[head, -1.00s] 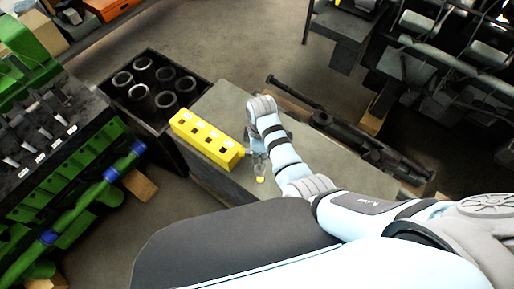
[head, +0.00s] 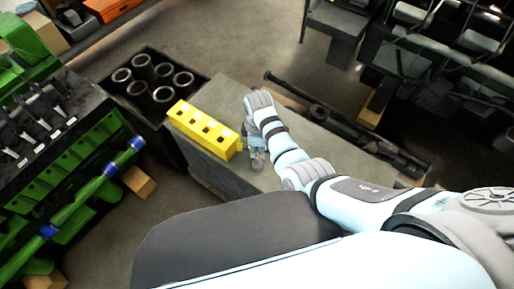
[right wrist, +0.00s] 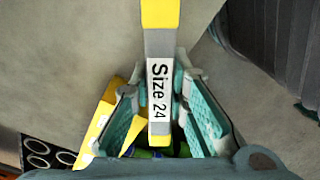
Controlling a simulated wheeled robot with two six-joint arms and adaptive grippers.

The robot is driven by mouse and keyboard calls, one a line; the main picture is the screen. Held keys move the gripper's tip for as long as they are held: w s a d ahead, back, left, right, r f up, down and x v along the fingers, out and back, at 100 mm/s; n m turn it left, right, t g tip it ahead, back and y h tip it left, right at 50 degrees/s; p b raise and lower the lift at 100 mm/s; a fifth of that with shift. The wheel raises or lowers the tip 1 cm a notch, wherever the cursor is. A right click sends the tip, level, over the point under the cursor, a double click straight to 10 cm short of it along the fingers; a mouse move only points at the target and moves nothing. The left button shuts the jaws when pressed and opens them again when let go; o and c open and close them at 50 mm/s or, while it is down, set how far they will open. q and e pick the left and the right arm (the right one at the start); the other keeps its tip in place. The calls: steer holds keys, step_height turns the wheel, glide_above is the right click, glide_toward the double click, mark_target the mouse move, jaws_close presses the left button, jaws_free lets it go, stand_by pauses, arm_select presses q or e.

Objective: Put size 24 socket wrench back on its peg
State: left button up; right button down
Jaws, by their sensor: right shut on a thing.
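The size 24 socket wrench (right wrist: 160,90) shows in the right wrist view as a straight grey bar with yellow ends and a white "Size 24" label. My right gripper (right wrist: 160,104) is shut on it, with teal finger pads on both sides. In the head view my right gripper (head: 256,160) is small, just right of a yellow block with holes, over the grey bench top. The wrench is hard to make out there. A black rack (head: 38,140) at the left holds several tools with white labels. I cannot tell which peg is for size 24. My left gripper is not in view.
The yellow block (head: 203,130) stands at the left edge of the grey bench (head: 232,95). A long dark shaft (head: 340,125) lies along the bench's right side. Open floor (head: 240,45) lies behind the bench.

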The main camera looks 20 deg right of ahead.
steer(key=shift+w+f, duration=0.15)
steer(key=shift+f, duration=0.25)
steer(key=shift+f+b, duration=0.8)
steer(key=c, duration=1.5)
jaws_free()
steer(key=shift+r, duration=0.1)
steer(key=shift+o, duration=0.5)
steer(key=o, duration=0.5)
step_height(320, 180, up, 9)
steer(key=p, duration=1)
steer(key=shift+r, duration=0.15)
